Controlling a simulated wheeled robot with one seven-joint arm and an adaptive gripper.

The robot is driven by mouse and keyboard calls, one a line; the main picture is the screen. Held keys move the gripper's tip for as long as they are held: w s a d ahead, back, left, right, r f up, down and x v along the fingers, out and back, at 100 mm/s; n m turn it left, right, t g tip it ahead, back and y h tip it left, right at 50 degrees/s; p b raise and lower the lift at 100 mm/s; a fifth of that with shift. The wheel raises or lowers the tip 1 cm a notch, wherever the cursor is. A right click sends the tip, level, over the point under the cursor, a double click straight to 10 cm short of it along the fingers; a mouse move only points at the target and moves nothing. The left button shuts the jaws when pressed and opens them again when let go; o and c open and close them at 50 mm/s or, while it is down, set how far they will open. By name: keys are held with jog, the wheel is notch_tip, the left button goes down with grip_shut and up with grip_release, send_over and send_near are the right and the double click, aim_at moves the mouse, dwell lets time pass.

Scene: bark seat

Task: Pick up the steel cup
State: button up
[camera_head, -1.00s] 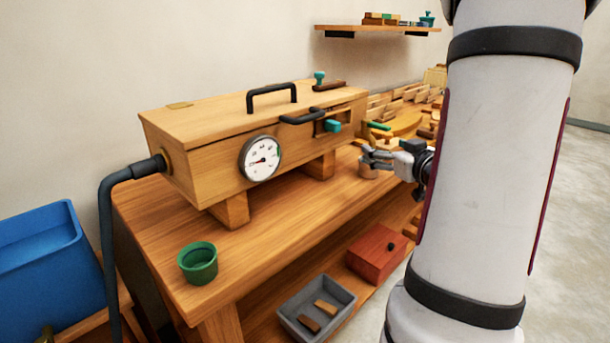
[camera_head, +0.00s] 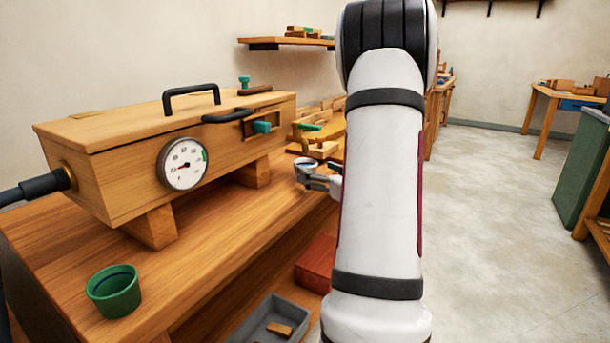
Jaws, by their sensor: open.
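A small cup-like round rim (camera_head: 305,163), grey with a dark inside, shows on the bench at its far right part; it looks like the steel cup, but it is small and partly hidden by my gripper. My gripper (camera_head: 308,180) is open, its fingers pointing left beside the cup. I cannot tell whether the fingers touch the cup or stand around it. My white arm hides the wrist and the bench to the right.
A wooden steam box (camera_head: 110,150) with a dial (camera_head: 183,164) stands on the bench (camera_head: 215,225). A green cup (camera_head: 114,292) sits at the front left. A red box (camera_head: 316,263) and grey tray (camera_head: 270,320) lie below. Open floor (camera_head: 500,200) is at right.

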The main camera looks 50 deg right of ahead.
aim_at(311, 167)
jog(key=shift+a+b+x, duration=0.15)
jog(key=shift+b+x, duration=0.2)
jog(key=shift+x, duration=1.05)
jog(key=shift+a+b+x, duration=0.1)
jog(key=shift+b+x, duration=0.2)
jog(key=shift+x, duration=1.05)
jog(key=shift+w+r, duration=0.1)
jog(key=shift+r, duration=0.05)
jog(key=c, duration=1.3)
